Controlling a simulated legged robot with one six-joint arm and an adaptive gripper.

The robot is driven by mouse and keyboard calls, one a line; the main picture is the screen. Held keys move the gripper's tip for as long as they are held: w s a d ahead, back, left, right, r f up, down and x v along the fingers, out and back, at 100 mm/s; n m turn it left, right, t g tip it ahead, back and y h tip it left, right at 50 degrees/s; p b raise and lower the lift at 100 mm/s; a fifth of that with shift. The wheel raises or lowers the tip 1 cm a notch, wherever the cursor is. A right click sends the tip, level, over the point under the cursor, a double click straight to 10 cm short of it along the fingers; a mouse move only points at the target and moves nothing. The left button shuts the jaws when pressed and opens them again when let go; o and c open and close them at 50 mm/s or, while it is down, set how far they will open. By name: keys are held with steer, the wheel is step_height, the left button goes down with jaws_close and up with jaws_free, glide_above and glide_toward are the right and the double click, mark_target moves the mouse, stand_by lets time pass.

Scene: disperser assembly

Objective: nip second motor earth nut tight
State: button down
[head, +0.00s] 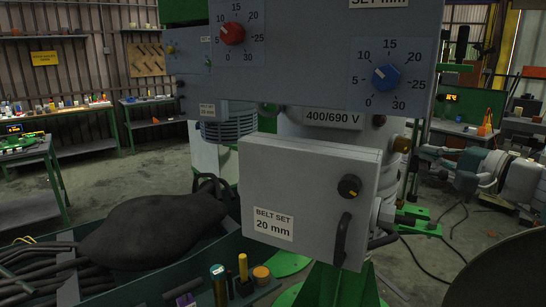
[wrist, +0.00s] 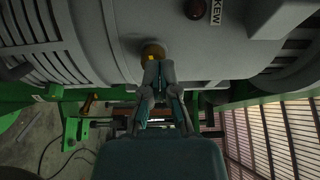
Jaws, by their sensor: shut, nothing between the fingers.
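My gripper (wrist: 158,68) is shut with nothing between its fingers. In the wrist view its fingertips are at the lower edge of a round brass-brown fitting (wrist: 153,51) with a small yellow mark, on the grey motor housing (wrist: 115,45). I cannot tell whether the tips touch it. I cannot make out a separate nut.
A grey "BELT SET 20 mm" box (head: 300,195) with a black handle stands in front of the motors. A dial panel (head: 300,60) hangs above. A dark bag (head: 155,230) lies in a green tray of tools at lower left.

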mark_target(403, 145)
steer(key=shift+s+d, duration=0.2)
steer(key=shift+s, duration=0.15)
steer(key=w+a+f, duration=0.2)
steer(key=w+a, duration=0.1)
steer(key=w, duration=0.2)
steer(key=shift+a, duration=0.15)
stand_by(0.5)
steer(key=shift+w+d, duration=0.2)
steer(key=shift+d, duration=0.05)
stand_by(0.6)
steer(key=shift+r, duration=0.85)
steer(key=shift+s+a, duration=0.1)
steer(key=shift+a, duration=0.05)
stand_by(0.5)
